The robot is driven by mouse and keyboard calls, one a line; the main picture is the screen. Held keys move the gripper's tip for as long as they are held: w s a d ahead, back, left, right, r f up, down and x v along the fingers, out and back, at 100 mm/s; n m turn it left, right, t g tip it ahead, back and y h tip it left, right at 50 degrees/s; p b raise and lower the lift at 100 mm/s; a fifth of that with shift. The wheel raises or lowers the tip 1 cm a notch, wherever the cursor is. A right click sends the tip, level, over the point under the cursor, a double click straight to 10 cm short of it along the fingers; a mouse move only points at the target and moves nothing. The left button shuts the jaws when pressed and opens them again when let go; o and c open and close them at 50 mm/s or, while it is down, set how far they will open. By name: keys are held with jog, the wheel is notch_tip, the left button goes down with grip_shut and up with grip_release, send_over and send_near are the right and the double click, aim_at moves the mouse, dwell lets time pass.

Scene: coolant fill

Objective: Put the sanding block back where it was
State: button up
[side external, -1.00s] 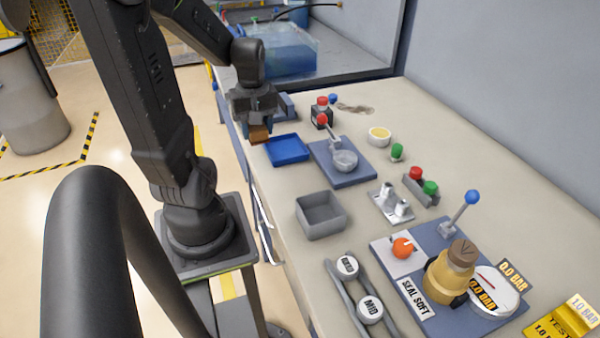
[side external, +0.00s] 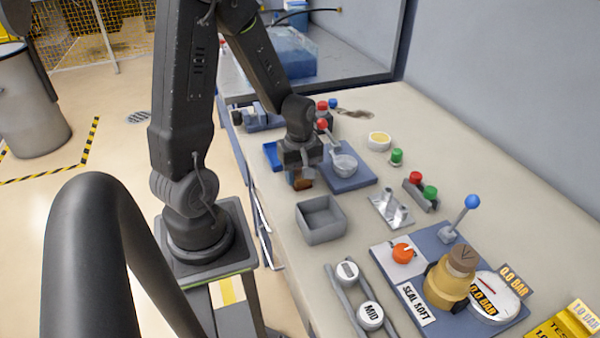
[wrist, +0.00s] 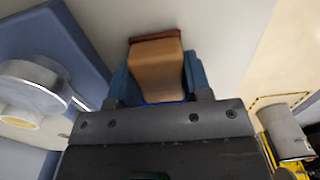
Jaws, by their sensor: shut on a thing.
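The sanding block (side external: 301,184) is a small brown-orange block with a darker red-brown end. My gripper (side external: 300,172) is shut on it and holds it over the bench, between the blue tray and the grey open bin. In the wrist view, the sanding block (wrist: 157,70) sits between the two blue fingers of my gripper (wrist: 157,82), its dark end pointing away. The blue tray (side external: 270,153) is partly hidden behind my gripper. The gap between the block and the bench is hard to judge.
The grey bin (side external: 321,233) stands close in front of my gripper. A blue-grey plate (side external: 352,182) with a metal cup (side external: 344,165) and a red-knobbed lever (side external: 322,124) lies close on the right. Further right stand a metal bracket (side external: 390,210) and a green knob (side external: 397,157).

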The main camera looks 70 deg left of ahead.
aim_at(300, 171)
jog(key=shift+f, duration=0.15)
jog(key=o, duration=0.9)
notch_tip(300, 171, up, 12)
jog(key=s+d+r+m+t, duration=0.2)
jog(key=d+r+m, duration=0.2)
jog(key=d+m, duration=0.4)
jog(key=s+d+r+m+t, duration=0.2)
jog(key=d+r+m, duration=0.3)
jog(key=d+m, duration=0.3)
jog(key=shift+s+r+m+t, duration=0.15)
jog(key=shift+s+m+t, duration=0.2)
jog(key=shift+m+t, duration=0.55)
